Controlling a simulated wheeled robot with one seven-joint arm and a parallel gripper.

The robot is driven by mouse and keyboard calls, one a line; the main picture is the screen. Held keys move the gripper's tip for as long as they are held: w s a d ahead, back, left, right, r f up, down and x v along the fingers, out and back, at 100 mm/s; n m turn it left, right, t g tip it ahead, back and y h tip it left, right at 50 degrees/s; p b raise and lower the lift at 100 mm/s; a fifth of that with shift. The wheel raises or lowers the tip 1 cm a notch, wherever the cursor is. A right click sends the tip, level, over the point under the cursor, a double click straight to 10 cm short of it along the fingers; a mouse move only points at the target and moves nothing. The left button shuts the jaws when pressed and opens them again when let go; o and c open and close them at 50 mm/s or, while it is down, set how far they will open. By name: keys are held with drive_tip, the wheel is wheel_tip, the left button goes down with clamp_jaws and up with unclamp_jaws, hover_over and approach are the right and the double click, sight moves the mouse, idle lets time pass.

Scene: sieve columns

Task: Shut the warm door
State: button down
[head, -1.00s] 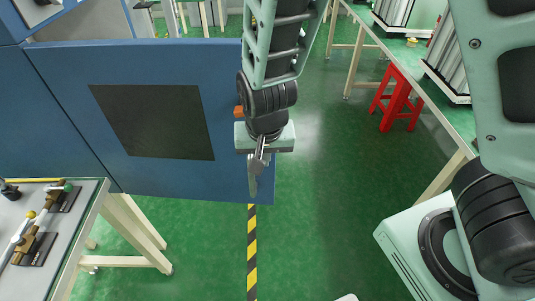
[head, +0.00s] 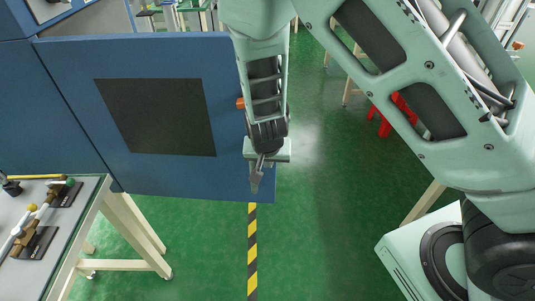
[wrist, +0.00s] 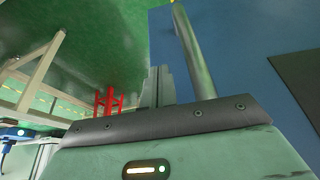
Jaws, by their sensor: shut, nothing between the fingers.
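The blue door (head: 80,110) with a dark square panel (head: 160,118) stands open in the head view. Its free edge is on the right, by my gripper (head: 256,181). In the wrist view the door (wrist: 240,35) fills the upper right, and its dark panel (wrist: 300,78) shows at the right edge. My gripper's closed fingers (wrist: 159,85) are empty, close to the door's free edge. A silver bar (wrist: 193,50), which looks like the door handle, runs beside the fingers. I cannot tell whether the fingers touch the door or bar.
A bench with fittings (head: 60,225) stands at lower left, below the door. A red stool (head: 378,118) shows behind my arm. Green floor with a yellow-black stripe (head: 252,250) is clear in the middle.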

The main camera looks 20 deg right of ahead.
drive_tip(key=shift+w+d, duration=0.25)
drive_tip(key=shift+w, duration=0.3)
drive_tip(key=shift+w+d, duration=0.25)
drive_tip(key=shift+w, duration=0.3)
